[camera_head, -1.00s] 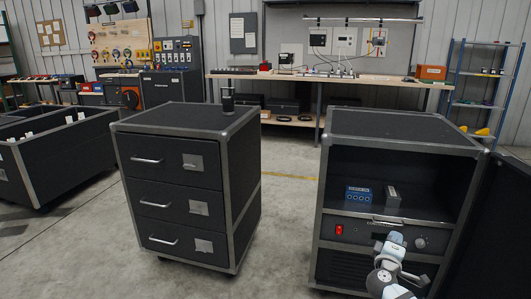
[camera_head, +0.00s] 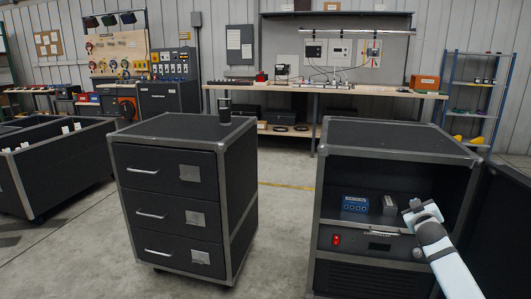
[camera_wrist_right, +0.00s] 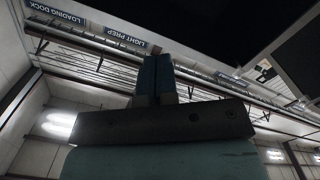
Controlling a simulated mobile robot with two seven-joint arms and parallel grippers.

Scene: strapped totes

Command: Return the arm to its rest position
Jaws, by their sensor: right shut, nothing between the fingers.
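My right arm comes in from the lower right in the head view. Its gripper (camera_head: 408,208) is in front of the right black cabinet, near the height of its open shelf. In the right wrist view the two blue fingers of this gripper (camera_wrist_right: 156,78) are together, with nothing between them, and point up towards the ceiling. My left gripper is not in view.
The right cabinet (camera_head: 385,132) stands open, its door (camera_head: 497,235) swung right beside my arm. A blue box (camera_head: 355,204) and a grey box (camera_head: 389,205) sit on its shelf.

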